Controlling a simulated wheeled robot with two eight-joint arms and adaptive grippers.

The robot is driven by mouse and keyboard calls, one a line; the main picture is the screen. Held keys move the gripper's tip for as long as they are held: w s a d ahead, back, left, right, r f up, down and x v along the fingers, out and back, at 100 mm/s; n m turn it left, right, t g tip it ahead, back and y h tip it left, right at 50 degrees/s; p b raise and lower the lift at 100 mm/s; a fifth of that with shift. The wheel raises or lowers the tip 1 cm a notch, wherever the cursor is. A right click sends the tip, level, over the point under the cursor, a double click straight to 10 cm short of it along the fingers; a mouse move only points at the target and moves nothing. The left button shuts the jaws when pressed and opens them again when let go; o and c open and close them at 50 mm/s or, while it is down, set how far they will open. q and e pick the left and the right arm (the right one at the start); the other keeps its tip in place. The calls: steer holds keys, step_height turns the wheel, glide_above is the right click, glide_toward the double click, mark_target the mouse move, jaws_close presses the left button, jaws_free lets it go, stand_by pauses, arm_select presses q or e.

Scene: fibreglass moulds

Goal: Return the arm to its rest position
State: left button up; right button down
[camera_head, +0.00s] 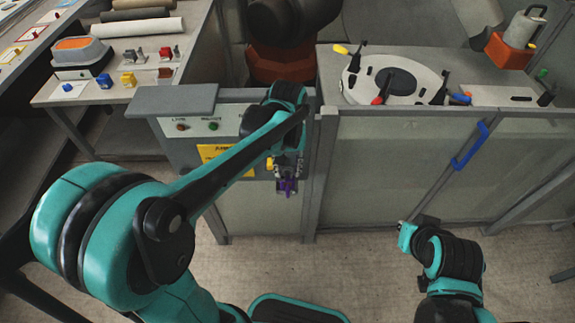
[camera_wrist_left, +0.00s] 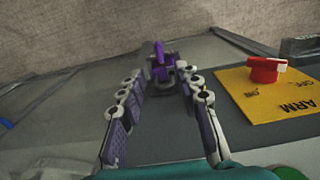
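My left gripper (camera_head: 287,172) hangs in front of the grey control box (camera_head: 180,101), just right of its yellow plate (camera_head: 222,160). In the left wrist view, the two jointed fingers with purple pads (camera_wrist_left: 161,80) stand apart with a gap between them. A small purple piece on a grey part (camera_wrist_left: 160,62) shows at or just beyond the fingertips; I cannot tell whether it touches them. My right arm (camera_head: 450,262) is low at the right, over the floor; its finger opening cannot be made out.
In the left wrist view, a red knob (camera_wrist_left: 264,69) on the yellow plate is close to the right finger. A bench with a white mould (camera_head: 420,83) stands behind a gated frame with a blue handle (camera_head: 470,146). A parts table (camera_head: 105,91) is at left. Floor in front is clear.

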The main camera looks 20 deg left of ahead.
arm_select(q)
steer(key=shift+r, duration=0.5)
steer(key=s+a+r+m+t, duration=0.2)
steer(key=s+t, duration=0.5)
steer(key=s, duration=0.4)
steer(key=shift+s+a+m, duration=0.35)
steer(key=shift+a+m, duration=0.25)
steer(key=shift+a, duration=0.55)
steer(key=shift+r, duration=0.1)
